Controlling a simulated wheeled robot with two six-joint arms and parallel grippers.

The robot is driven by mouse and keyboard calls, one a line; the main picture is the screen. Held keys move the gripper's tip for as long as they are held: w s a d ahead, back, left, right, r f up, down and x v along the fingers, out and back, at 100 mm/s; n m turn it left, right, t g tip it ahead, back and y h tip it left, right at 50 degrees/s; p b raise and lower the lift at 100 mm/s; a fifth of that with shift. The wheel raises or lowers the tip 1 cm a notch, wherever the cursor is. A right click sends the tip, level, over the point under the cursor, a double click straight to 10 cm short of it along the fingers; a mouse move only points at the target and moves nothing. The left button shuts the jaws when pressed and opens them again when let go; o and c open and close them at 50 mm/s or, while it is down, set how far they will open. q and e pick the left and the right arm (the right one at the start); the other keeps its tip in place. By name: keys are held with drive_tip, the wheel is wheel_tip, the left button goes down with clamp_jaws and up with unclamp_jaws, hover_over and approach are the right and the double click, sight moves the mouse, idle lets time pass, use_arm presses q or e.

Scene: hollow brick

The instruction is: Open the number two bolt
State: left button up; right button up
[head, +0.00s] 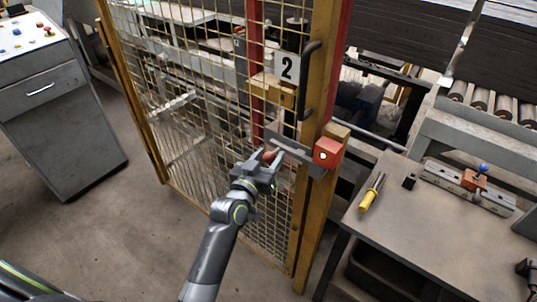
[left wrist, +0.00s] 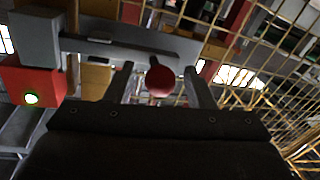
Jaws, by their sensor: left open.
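The number two bolt (head: 290,148) is a grey bar with a red ball knob (head: 269,156), mounted on the yellow-framed mesh gate below a "2" sign (head: 287,67). A red block (head: 327,152) with a light spot sits at the bolt's right end. My left gripper (head: 268,163) is at the knob. In the left wrist view the red knob (left wrist: 160,80) shows between the two open fingers (left wrist: 162,85), and the grey bar (left wrist: 125,48) runs behind it. The red block (left wrist: 32,85) is at left there. I cannot tell whether the fingers touch the knob. My right gripper is not in view.
A dark vertical handle (head: 309,80) is on the gate post above the bolt. A grey control cabinet (head: 55,110) stands at left. The floor before the gate is clear.

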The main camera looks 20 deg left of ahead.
use_arm(q)
drive_tip(key=shift+w, duration=0.15)
clamp_jaws()
drive_tip(key=a, duration=0.2)
drive_tip(key=w+a, duration=0.1)
drive_tip(key=shift+w+a, duration=0.2)
drive_tip(key=shift+a, duration=0.2)
idle(0.3)
unclamp_jaws()
